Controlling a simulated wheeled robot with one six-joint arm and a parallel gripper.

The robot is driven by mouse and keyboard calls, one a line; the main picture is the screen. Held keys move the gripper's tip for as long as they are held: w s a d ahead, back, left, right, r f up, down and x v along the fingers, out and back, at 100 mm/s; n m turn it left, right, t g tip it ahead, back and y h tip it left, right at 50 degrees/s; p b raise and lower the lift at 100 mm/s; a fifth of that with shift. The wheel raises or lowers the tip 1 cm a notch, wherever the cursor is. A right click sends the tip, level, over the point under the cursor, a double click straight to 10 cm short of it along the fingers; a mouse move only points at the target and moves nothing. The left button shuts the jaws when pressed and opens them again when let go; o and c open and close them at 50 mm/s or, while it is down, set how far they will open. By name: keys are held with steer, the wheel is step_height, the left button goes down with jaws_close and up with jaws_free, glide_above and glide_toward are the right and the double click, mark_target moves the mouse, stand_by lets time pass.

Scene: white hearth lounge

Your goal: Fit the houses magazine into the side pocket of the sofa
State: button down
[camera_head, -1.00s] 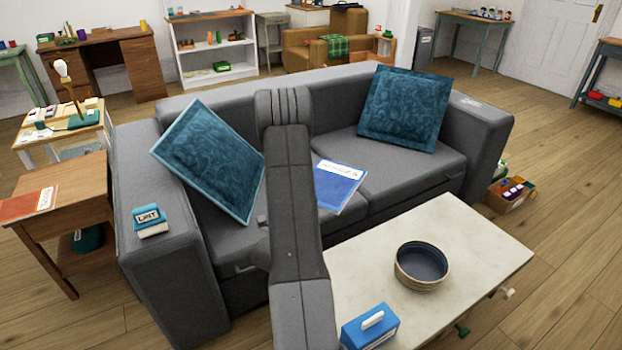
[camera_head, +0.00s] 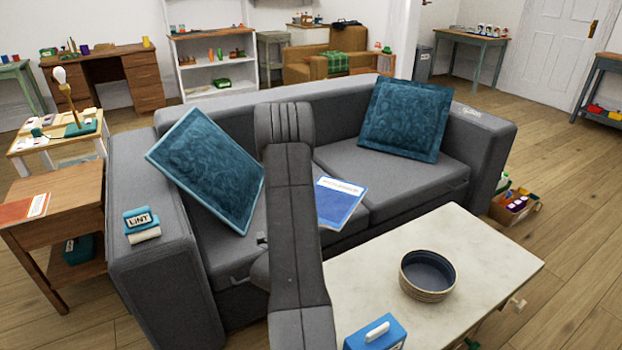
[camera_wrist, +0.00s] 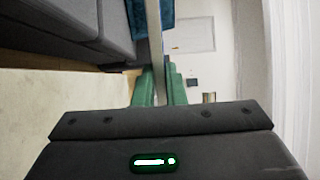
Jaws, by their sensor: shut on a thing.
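A blue magazine with a white title band (camera_head: 340,200) shows beside my arm in the head view, in front of the sofa seat; its title is too blurred to read surely. My gripper hides behind my arm there. In the wrist view my gripper's green fingers (camera_wrist: 158,88) are shut on a thin, pale sheet seen edge-on (camera_wrist: 154,30), which I take as the houses magazine. The grey sofa (camera_head: 400,190) has a wide armrest at each end. I cannot make out a side pocket on it.
Two teal cushions (camera_head: 207,170) (camera_head: 405,118) lean on the sofa. A lint box (camera_head: 141,222) sits on its left armrest. A coffee table (camera_head: 480,250) with a bowl (camera_head: 427,275) and blue box (camera_head: 376,332) stands in front. An orange magazine (camera_head: 24,210) lies on the left side table.

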steer(key=w+r+y, duration=0.1)
steer(key=r, duration=0.1)
steer(key=r+n+t+y, duration=0.1)
steer(key=r, duration=0.1)
steer(key=w+r+n+y, duration=0.1)
steer(key=r, duration=0.1)
steer(key=shift+w+d+t, duration=0.2)
steer(key=shift+w+t, duration=0.1)
step_height(320, 180, up, 20)
steer(key=p, duration=2.1)
steer(key=shift+a+r+y, duration=0.2)
steer(key=shift+y, duration=0.1)
